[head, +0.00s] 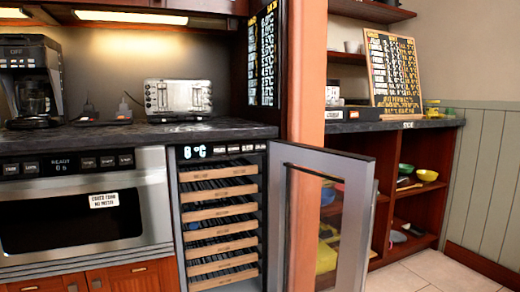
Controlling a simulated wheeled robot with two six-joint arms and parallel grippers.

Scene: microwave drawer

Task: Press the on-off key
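The microwave drawer (150,190) is at the left in the head view, under the counter. Its front looks shut, with a dark window. Its black control strip (70,164) has a lit display reading "READY 0 s" (62,164) and small dark keys on both sides. Beside it, a wine cooler has its own strip with a display reading 8 °C (195,152) and several small keys (233,149). The key labels are too small to read surely, so I cannot tell which is the on-off key. Neither gripper is in view.
The wine cooler's glass door (328,225) stands open, jutting forward at centre right. Wooden-fronted racks (222,220) fill the cooler. A coffee maker (32,80) and toaster (178,96) stand on the counter (235,130). Open shelves (390,165) and bare floor (440,272) are at right.

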